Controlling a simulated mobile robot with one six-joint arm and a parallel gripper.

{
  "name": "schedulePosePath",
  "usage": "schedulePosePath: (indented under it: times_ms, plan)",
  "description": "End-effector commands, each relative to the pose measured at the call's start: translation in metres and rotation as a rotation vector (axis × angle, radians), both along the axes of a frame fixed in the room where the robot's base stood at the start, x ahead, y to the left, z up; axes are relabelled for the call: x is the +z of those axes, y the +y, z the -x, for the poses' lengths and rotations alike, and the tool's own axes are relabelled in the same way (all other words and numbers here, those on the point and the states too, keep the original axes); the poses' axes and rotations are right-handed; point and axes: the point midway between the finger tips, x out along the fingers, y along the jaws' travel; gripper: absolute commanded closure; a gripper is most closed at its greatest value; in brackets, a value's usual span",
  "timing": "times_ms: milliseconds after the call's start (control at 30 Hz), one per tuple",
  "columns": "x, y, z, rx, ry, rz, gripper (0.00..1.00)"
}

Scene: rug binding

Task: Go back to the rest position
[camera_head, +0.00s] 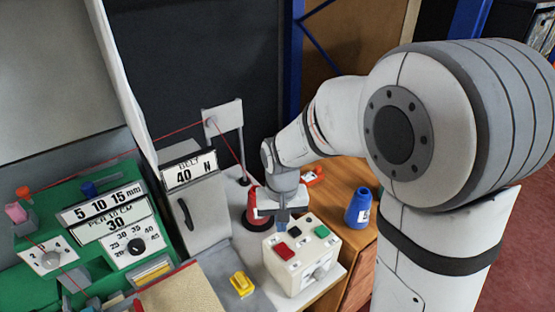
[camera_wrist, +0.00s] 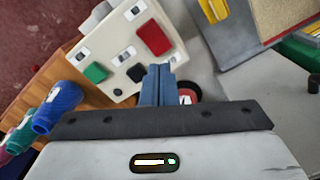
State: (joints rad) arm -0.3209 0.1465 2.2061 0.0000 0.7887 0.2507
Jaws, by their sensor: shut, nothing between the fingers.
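My gripper (camera_head: 282,229) is shut and empty, its blue fingers pointing down just behind the white control box (camera_head: 315,270). In the wrist view the shut fingers (camera_wrist: 157,72) lie across the edge of the control box (camera_wrist: 113,28), above or beside it; I cannot tell whether they touch it. The box has a red button (camera_head: 284,251), a green button (camera_head: 321,231) and small black knobs. A red thread cone (camera_head: 252,208) stands behind the gripper and is partly hidden by it. My arm reaches in from the right.
A green machine (camera_head: 85,240) with number dials stands at the left, beside a grey cabinet labelled 40 N (camera_head: 196,215). A blue cone (camera_head: 359,207) stands on the wooden table right of the box. A yellow piece (camera_head: 241,284) lies in front. A red thread runs overhead to a post (camera_head: 224,117).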

Motion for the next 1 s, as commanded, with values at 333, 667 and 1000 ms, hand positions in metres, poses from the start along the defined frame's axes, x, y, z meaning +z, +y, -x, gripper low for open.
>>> schedulePosePath:
  times_ms: [333, 667, 1000]
  plan:
    - [0.042, -0.039, 0.022, -0.025, -0.072, -0.018, 1.0]
    - [0.096, -0.105, 0.092, -0.062, -0.214, -0.02, 1.0]
    - [0.106, -0.123, 0.125, -0.074, -0.267, -0.008, 1.0]
